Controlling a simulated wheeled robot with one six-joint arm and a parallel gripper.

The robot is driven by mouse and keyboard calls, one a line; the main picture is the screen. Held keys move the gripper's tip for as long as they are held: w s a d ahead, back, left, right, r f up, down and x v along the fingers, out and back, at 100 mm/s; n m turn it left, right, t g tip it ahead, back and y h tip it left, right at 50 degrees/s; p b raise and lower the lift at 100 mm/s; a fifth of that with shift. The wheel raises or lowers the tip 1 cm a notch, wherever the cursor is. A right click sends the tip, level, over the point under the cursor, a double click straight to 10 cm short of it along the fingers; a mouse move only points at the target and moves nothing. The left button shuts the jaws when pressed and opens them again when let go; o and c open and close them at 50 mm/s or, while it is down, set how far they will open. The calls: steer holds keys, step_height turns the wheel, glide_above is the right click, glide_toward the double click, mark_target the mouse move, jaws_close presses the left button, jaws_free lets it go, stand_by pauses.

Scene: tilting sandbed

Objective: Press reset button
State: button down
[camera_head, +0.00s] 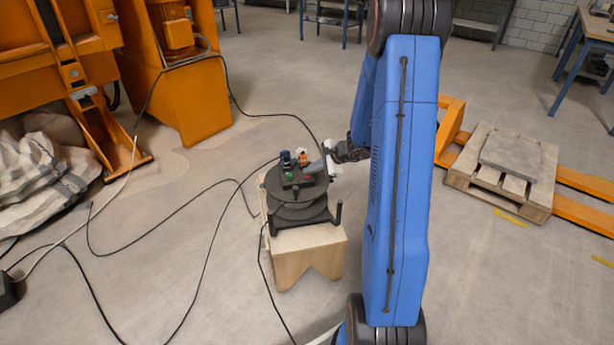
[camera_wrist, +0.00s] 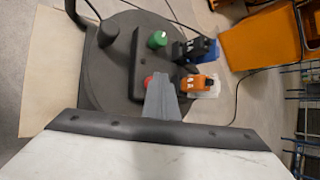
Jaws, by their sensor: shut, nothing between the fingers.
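A dark control box (camera_head: 297,182) sits on top of a black reel (camera_head: 292,214). It carries a green button (camera_wrist: 157,40) and a red button (camera_wrist: 149,79); I cannot read which is labelled reset. In the wrist view the grey fingers of my gripper (camera_wrist: 161,90) are shut together and empty. Their tip is right beside the red button and hides part of it; whether it touches cannot be told. In the head view my gripper (camera_head: 321,163) reaches the box from the right.
The reel rests on a wooden block (camera_head: 308,256). Black cables cross the floor. An orange machine (camera_head: 190,95) is behind left; a pallet (camera_head: 503,170) lies right.

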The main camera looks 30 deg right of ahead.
mark_target(310, 179)
steer(key=shift+r, duration=0.8)
steer(key=shift+r, duration=2.5)
